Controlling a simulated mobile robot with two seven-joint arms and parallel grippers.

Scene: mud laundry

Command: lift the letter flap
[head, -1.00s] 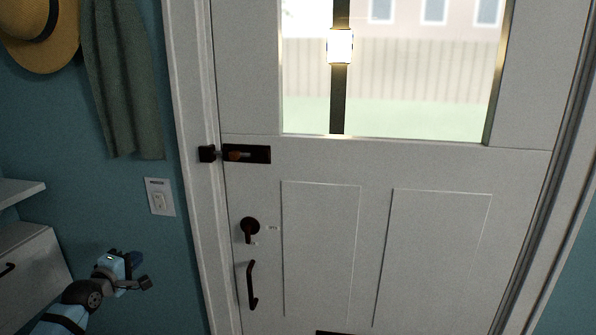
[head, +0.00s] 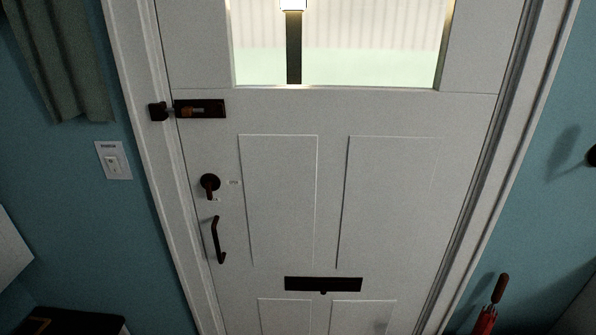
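The letter flap (head: 323,284) is a dark, wide, narrow plate low on the white door (head: 290,200), right of the pull handle. It looks closed, with a small dark knob or tab at its lower middle edge. Neither of my grippers shows in the head view now, so nothing of mine is seen touching the flap.
A dark latch (head: 199,108), a round lock (head: 210,182) and a curved pull handle (head: 217,240) sit along the door's left side. A light switch (head: 113,160) is on the blue wall. A red umbrella (head: 486,318) stands at the lower right. A dark-topped object (head: 75,322) is at the lower left.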

